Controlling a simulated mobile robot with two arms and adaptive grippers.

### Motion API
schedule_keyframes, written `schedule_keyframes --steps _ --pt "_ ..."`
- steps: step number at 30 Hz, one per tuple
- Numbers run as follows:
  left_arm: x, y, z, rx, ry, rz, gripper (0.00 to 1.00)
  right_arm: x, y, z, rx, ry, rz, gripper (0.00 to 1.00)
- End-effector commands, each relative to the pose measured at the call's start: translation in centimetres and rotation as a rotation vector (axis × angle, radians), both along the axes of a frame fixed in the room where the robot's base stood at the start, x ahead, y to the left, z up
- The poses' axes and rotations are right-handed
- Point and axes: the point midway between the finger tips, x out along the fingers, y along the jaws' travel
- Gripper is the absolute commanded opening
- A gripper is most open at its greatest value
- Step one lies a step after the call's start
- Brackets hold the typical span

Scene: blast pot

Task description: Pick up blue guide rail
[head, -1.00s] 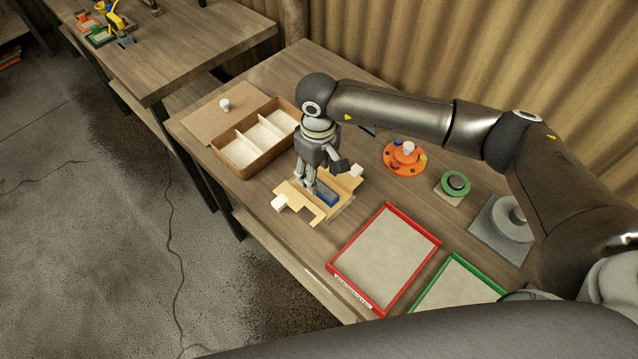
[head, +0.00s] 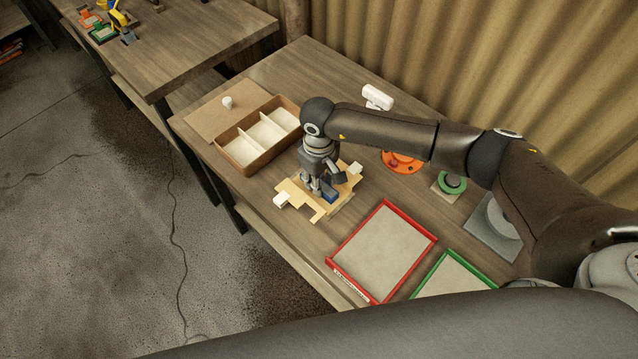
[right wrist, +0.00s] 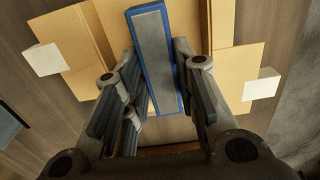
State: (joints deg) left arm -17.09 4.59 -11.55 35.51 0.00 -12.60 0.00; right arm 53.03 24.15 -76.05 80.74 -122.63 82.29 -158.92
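The blue guide rail (head: 331,197), a bar with a grey face and blue edges, sits in a light wooden holder (head: 296,188) with a white block at each end. My right gripper (head: 319,188) is directly above the holder, pointing down, and partly hides the rail. In the right wrist view the rail (right wrist: 154,62) runs lengthwise between the spread fingers of my right gripper (right wrist: 156,55). One finger is on each side, close to the rail's edges; I see no clear grip on it. My left gripper is out of view.
A three-compartment box (head: 245,174) stands behind and left of the holder. A red-rimmed tray (head: 333,262) and a green-rimmed tray (head: 435,270) lie at the front right. An orange round part (head: 402,165) and a green ring (head: 463,183) are to the right.

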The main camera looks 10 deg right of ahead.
Motion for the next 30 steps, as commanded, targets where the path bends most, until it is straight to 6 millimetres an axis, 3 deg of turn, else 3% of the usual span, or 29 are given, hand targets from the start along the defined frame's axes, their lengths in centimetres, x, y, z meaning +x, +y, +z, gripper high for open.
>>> schedule_keyframes --steps 1,3,17,24,30 --pt "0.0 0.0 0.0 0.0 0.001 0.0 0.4 0.0 0.0 0.0 0.0 0.0 0.0 0.09" --pt "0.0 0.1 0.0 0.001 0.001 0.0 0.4 0.0 0.0 0.0 0.0 0.0 0.0 0.0" --pt "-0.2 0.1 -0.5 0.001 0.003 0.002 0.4 0.1 0.0 0.5 0.001 -0.003 0.0 0.0" --pt "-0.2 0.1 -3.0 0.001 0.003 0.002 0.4 0.2 0.0 2.9 0.001 -0.008 0.002 0.0" --pt "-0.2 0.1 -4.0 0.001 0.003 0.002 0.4 -2.6 0.5 6.2 0.003 -0.006 0.005 0.0"
